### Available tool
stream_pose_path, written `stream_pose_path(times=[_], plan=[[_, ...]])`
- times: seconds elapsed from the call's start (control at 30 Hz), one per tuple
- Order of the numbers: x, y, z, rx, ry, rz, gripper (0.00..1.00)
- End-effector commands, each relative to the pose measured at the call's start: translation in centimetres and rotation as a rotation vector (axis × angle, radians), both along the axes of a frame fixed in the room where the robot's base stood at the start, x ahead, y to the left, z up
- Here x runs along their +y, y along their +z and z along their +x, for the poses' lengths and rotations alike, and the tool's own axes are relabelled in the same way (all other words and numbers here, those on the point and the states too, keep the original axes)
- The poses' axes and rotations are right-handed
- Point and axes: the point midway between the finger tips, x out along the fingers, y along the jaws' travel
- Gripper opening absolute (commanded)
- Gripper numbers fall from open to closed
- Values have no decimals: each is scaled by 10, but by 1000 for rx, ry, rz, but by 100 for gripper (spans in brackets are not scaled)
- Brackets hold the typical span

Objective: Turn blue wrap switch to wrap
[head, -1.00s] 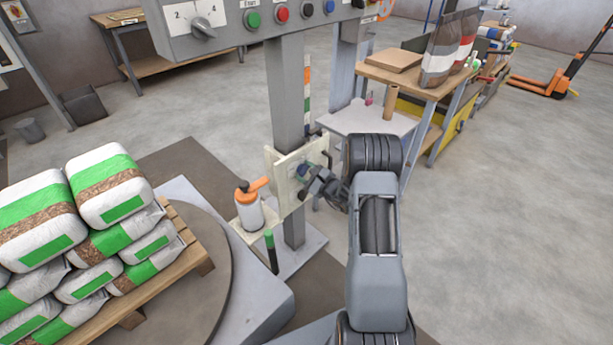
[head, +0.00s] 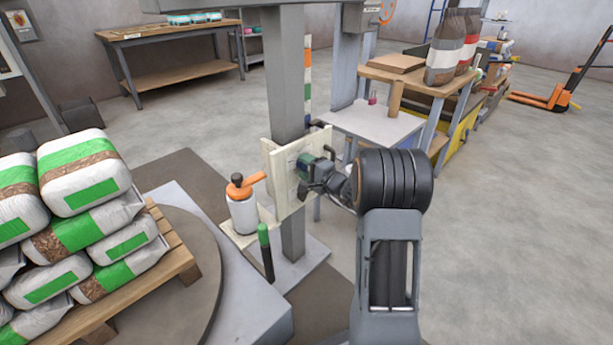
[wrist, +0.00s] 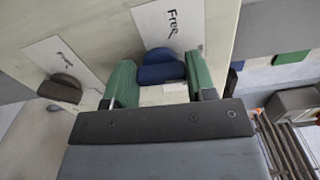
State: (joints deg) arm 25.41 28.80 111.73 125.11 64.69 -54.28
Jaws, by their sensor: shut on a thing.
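The blue wrap switch (wrist: 161,68) is a rounded blue knob on a cream panel (head: 284,190). In the wrist view my gripper (wrist: 160,84) has a green finger pad on each side of it and is shut on it. In the head view my gripper (head: 311,171) reaches the panel from the right and hides the switch.
A dark knob (wrist: 60,88) with its own label (wrist: 64,60) sits left of the blue one. A white bottle with an orange top (head: 241,208) and a green-tipped post (head: 265,250) stand left of the panel. Stacked sacks (head: 85,185) are further left.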

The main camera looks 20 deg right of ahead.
Motion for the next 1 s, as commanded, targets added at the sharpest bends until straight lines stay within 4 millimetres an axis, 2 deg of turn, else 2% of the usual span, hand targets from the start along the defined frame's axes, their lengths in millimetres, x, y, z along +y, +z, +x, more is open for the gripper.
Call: stream_pose_path(times=[0.3,0.73,0.77,1.0], plan=[[0,-1,0,-27,0,-67,27],[0,0,0,-29,0,-73,27],[0,0,0,-29,0,-73,52],[0,0,0,-28,0,-72,75]])
